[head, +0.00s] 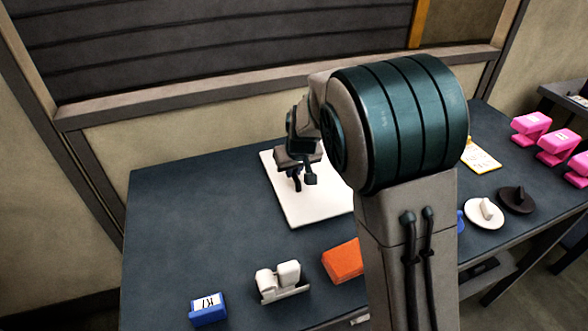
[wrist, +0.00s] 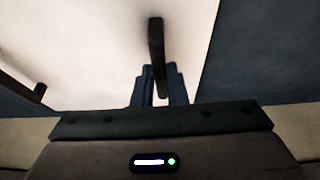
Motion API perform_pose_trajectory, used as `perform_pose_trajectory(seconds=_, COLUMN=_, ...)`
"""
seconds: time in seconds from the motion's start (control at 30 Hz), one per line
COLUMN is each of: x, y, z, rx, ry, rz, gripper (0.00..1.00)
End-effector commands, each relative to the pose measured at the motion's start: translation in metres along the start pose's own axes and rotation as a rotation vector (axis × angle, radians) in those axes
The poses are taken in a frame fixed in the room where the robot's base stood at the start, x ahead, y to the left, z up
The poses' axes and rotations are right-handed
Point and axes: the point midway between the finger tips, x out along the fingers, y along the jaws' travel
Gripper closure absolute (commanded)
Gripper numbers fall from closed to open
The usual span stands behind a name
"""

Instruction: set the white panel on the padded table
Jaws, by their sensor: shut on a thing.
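The white panel (head: 318,205) is a flat, pale sheet over the back middle of the dark blue table top (head: 190,220). In the wrist view, the panel (wrist: 90,45) fills the upper left and middle, with dark upright parts on it. My gripper (head: 297,172) is over the panel's middle. In the wrist view, its blue fingers (wrist: 160,88) are shut at the base of a dark bar (wrist: 156,50) on the panel. My arm hides the panel's right side in the head view. I cannot tell whether the panel touches the table.
A blue box (head: 209,310), a white double-roll holder (head: 280,282) and an orange block (head: 343,261) stand along the front. White (head: 484,213) and black (head: 517,200) discs and a yellow-edged sheet (head: 482,153) lie right. Pink items (head: 558,146) stand beyond. The table's left part is clear.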

Motion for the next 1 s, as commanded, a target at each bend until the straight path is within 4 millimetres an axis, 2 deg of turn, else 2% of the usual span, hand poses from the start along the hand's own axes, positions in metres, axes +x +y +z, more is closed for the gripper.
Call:
perform_pose_trajectory(seconds=0.3, x=0.003, y=0.0, z=0.0, rx=0.0, ry=0.004, rz=0.0, gripper=1.0)
perform_pose_trajectory(seconds=0.33, x=0.003, y=0.0, z=0.001, rx=0.001, ry=0.002, rz=0.0, gripper=0.82)
perform_pose_trajectory(seconds=0.4, x=0.003, y=0.0, z=0.001, rx=0.0, ry=0.002, rz=0.0, gripper=0.66)
perform_pose_trajectory(seconds=0.77, x=-0.002, y=0.0, z=0.0, rx=0.0, ry=0.003, rz=0.0, gripper=0.66)
perform_pose_trajectory(seconds=0.87, x=-0.014, y=0.0, z=-0.001, rx=0.0, ry=0.005, rz=-0.001, gripper=0.66)
perform_pose_trajectory(seconds=1.0, x=-0.042, y=0.0, z=-0.001, rx=0.0, ry=0.008, rz=-0.002, gripper=0.66)
